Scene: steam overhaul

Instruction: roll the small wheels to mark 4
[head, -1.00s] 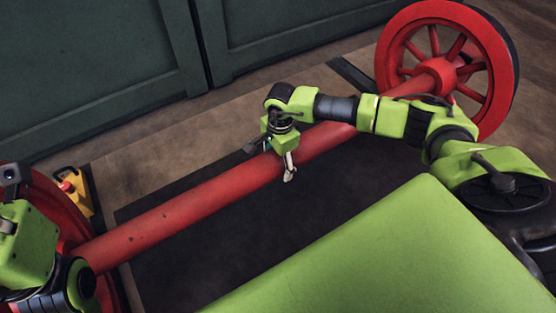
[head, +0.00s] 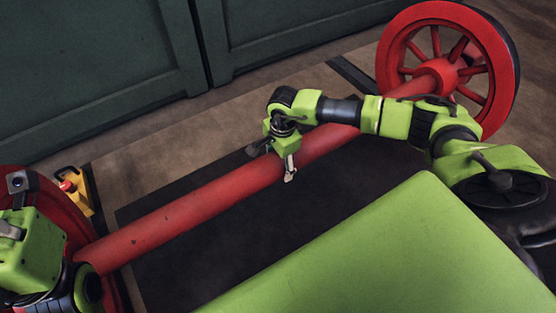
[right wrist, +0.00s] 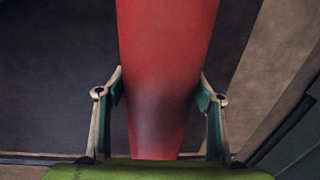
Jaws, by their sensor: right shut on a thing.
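The small wheels are a red wheelset: a long red axle (head: 200,205) with a spoked red wheel (head: 486,60) at the upper right. The other wheel (head: 62,205) is at the left edge, partly hidden by my left arm. My right gripper (head: 272,162) is shut on the axle near its middle, with a finger on each side. In the right wrist view the axle (right wrist: 168,60) runs between the two fingers of the gripper (right wrist: 160,92). My left arm shows at the lower left, but its fingers cannot be made out. No mark number is readable.
A yellow block with a red knob (head: 75,188) stands on the floor beside the left wheel. Dark green panelled doors (head: 100,70) line the back. A dark floor area (head: 235,240) lies under the axle, with a paler border (head: 135,165) around it.

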